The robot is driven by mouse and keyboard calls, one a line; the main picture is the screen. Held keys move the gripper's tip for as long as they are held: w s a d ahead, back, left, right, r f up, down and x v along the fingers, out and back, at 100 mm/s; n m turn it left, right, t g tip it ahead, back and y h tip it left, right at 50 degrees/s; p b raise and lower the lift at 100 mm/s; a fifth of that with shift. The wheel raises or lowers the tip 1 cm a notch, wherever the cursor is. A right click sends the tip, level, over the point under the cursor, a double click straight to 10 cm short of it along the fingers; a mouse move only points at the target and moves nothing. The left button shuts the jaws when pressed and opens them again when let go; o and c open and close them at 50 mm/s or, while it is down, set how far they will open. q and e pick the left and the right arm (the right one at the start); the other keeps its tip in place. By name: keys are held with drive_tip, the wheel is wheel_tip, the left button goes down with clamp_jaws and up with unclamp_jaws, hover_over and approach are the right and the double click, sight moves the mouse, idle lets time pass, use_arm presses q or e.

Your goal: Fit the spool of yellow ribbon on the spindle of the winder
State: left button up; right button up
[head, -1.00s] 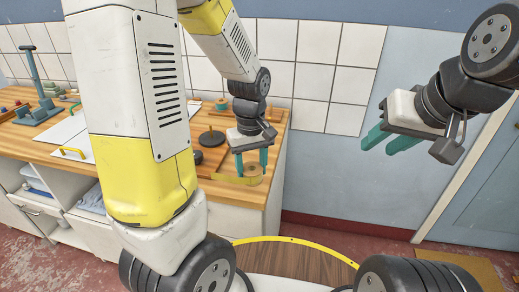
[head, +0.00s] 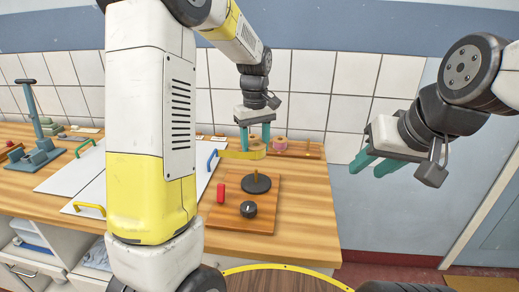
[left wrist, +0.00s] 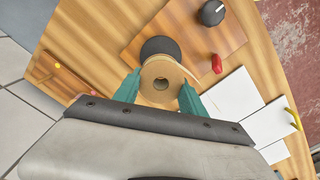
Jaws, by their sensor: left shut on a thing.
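The spool of yellow ribbon (head: 256,147) is held between the teal fingers of my left gripper (head: 255,136), with a strip of ribbon reaching out to the left. In the left wrist view the spool (left wrist: 160,88) shows its round hole between both fingertips. The winder (head: 270,213) is a wooden board with a dark round plate and short spindle (head: 257,183), a black knob (head: 248,209) and a red handle (head: 221,190). The spool appears raised and apart from the spindle; in the left wrist view it partly covers the dark plate (left wrist: 160,47). My right gripper (head: 375,164) is open and empty at the right.
A wooden rack (head: 306,150) with a pink spool (head: 280,143) stands at the back of the counter. White panels (head: 85,188) with coloured handles lie to the left, and a blue-grey stand (head: 40,140) is further left. The tiled wall is close behind.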

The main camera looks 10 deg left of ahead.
use_arm(q)
drive_tip(key=shift+a+f, duration=0.1)
idle(0.3)
drive_tip(key=shift+f, duration=1.9)
drive_tip(key=shift+f, duration=0.6)
drive_tip(key=shift+f, duration=0.4)
drive_tip(key=shift+f, duration=0.3)
idle(0.3)
drive_tip(key=shift+f, duration=0.8)
drive_tip(key=o, duration=1.4)
drive_tip(key=shift+o, duration=0.6)
